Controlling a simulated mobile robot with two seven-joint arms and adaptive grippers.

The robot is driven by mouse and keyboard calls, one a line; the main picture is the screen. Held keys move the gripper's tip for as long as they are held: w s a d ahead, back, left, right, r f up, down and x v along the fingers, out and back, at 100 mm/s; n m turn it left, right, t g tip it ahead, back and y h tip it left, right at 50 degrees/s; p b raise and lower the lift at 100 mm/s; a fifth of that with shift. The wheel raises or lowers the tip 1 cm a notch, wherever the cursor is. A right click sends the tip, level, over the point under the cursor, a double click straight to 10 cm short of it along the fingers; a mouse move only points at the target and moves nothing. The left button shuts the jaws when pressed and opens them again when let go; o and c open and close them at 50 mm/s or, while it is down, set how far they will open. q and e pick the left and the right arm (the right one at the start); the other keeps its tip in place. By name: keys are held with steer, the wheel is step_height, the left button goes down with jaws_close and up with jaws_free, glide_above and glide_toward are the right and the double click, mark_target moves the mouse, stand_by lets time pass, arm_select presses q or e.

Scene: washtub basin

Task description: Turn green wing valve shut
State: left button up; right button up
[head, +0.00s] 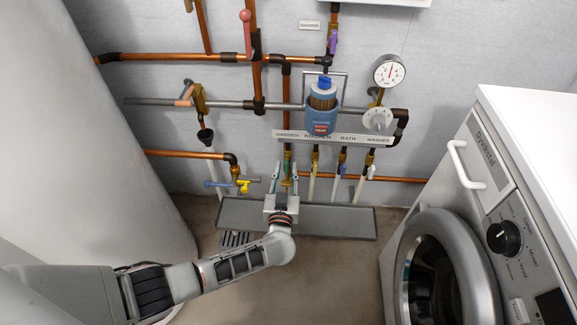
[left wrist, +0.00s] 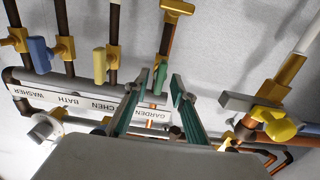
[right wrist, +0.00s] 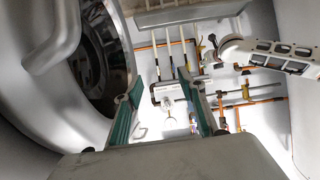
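The green wing valve (left wrist: 160,78) hangs on the brass fitting of the GARDEN pipe; its wing shows small in the left wrist view. My left gripper (left wrist: 163,76) is open, with its two green-padded fingers pointing at the valve. My right gripper (right wrist: 166,90) is open and empty, away from the valve.
A grey tray (head: 345,222) lies below. A washing machine (head: 500,170) stands right.

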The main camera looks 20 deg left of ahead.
arm_select(q)
steer(key=shift+w+a+f, duration=0.15)
steer(key=shift+w+a, duration=0.05)
steer(key=shift+w, duration=0.45)
steer(key=shift+w+r, duration=0.2)
steer(key=shift+w, duration=0.05)
arm_select(e)
steer(key=shift+w+a+r, duration=0.15)
steer(key=shift+a+r, duration=0.05)
steer(key=shift+a, duration=0.1)
arm_select(q)
jaws_close()
